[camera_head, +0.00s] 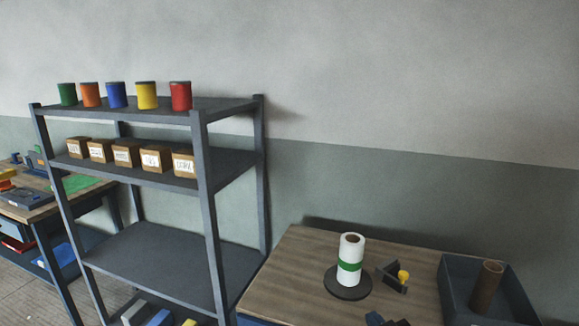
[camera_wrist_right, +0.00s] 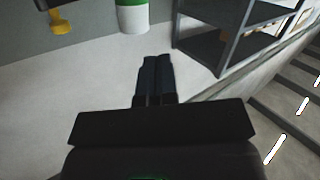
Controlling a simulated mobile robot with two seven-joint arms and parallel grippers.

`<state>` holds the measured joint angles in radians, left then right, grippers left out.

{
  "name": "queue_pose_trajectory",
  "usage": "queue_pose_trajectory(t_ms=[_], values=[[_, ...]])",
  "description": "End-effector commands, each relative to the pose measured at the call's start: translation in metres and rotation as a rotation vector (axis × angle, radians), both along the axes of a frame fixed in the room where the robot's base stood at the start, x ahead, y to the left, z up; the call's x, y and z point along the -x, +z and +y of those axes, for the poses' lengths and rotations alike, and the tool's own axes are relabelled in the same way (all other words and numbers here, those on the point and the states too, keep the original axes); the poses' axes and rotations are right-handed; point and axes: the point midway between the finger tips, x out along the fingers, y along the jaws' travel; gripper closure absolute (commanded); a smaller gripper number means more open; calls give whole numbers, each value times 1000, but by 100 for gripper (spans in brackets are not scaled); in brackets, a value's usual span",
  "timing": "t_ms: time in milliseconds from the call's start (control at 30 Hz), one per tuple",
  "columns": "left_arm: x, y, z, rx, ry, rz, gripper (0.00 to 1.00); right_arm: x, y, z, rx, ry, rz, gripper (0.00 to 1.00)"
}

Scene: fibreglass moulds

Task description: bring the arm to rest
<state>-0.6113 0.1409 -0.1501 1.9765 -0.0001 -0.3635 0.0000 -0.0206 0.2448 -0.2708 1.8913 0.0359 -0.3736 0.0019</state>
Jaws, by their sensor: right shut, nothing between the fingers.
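My right gripper (camera_wrist_right: 156,62) shows in the right wrist view with its two dark fingers together and nothing between them. In the head view only a small dark part of it (camera_head: 385,320) shows at the bottom edge, in front of the wooden table (camera_head: 285,275). The rest of the right arm is out of the head view. My left gripper is in neither view.
On the table stand a white roll with a green band (camera_head: 351,252), a dark bracket with a yellow knob (camera_head: 403,275), and a dark bin (camera_head: 452,285) holding a brown tube (camera_head: 486,285). A grey shelf (camera_head: 150,245) with coloured cans and boxes stands left.

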Motion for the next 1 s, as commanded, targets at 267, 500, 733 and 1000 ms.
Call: queue_pose_trajectory(t_ms=[267, 500, 733, 1000], values=[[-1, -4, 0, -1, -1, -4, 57, 94, -77, -58, -26, -165, 152, 100], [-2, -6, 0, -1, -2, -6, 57, 183, -145, -89, -42, -273, 331, 100], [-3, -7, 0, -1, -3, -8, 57, 227, -172, -95, -42, -304, 417, 100], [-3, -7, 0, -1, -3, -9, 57, 231, -174, -96, -40, -305, 425, 100]])
